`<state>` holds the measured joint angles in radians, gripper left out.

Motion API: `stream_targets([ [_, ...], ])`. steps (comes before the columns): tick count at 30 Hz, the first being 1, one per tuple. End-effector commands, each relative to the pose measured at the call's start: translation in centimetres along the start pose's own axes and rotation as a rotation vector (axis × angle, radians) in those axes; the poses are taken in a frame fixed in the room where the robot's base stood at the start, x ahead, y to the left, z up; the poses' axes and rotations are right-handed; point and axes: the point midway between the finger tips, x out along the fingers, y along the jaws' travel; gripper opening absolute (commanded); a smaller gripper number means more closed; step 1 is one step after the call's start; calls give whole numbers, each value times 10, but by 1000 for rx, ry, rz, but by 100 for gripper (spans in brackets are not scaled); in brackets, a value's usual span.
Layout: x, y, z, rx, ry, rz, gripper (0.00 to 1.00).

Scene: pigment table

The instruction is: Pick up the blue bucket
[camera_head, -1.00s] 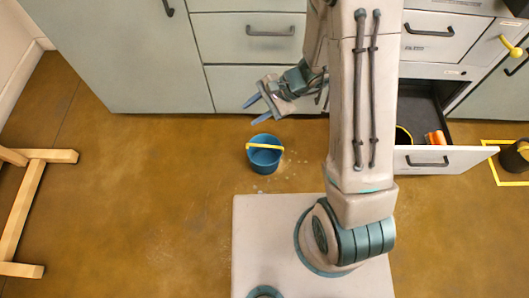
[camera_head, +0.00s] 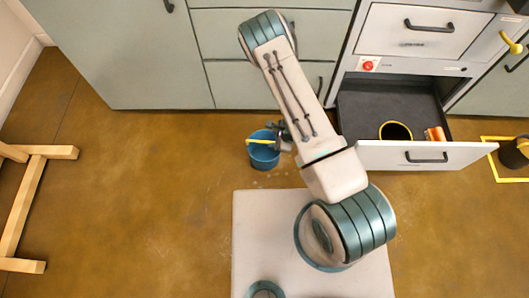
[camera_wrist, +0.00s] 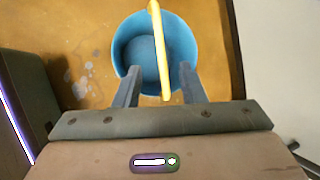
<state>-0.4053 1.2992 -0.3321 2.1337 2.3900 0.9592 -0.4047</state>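The blue bucket (camera_head: 263,157) stands upright on the brown floor in front of the cabinets, with its yellow handle (camera_head: 260,141) across the top. In the wrist view I look down into the empty bucket (camera_wrist: 135,55), and the yellow handle (camera_wrist: 160,45) runs between my two fingers. My gripper (camera_wrist: 160,76) is open, with one finger on each side of the handle and a gap to it on both sides. In the head view my gripper (camera_head: 281,136) is at the bucket's right rim, with the fingers partly hidden by my wrist.
An open drawer (camera_head: 428,155) to the right holds a dark round container with a yellow rim (camera_head: 396,131) and an orange object (camera_head: 435,134). Grey cabinets (camera_head: 150,60) stand behind. A wooden frame (camera_head: 25,205) is at the left.

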Motion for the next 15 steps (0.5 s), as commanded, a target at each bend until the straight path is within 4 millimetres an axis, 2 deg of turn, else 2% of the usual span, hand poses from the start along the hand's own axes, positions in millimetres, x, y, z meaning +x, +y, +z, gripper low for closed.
stream_targets([
  [1,15,2,-1,-2,-2,2,37],
  [6,47,2,-1,-2,-2,2,37],
  [15,72,1,-2,-1,-1,2,37],
])
